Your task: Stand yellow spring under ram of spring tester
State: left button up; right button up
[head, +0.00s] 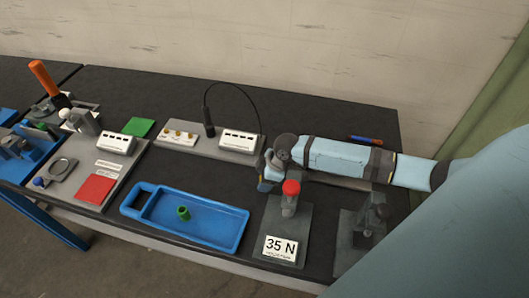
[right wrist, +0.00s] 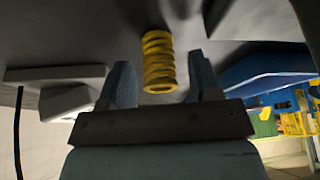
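The yellow spring (right wrist: 159,62) shows in the right wrist view between the two fingers of my right gripper (right wrist: 163,85). A gap shows on each side of it, so the gripper is open and not closed on it. I cannot tell whether the spring touches the dark surface behind it. In the head view my right gripper (head: 268,180) is low behind and left of a red-knobbed grey stand with a "35 N" sign, which looks like the spring tester (head: 292,222). The spring is hidden there, and the ram is hard to make out. My left gripper is out of view.
A blue tray (head: 236,240) holding a green spring (head: 183,212) lies left of the tester. A dark grey fixture (head: 352,240) stands to its right. Grey boards with labelled blocks (head: 240,141) and red (head: 96,189) and green (head: 139,127) pads fill the left and back.

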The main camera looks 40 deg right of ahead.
jog(key=shift+r, duration=0.1)
jog(key=v, duration=1.2)
jog(key=shift+b, duration=0.45)
jog(key=shift+w+a+r, duration=0.1)
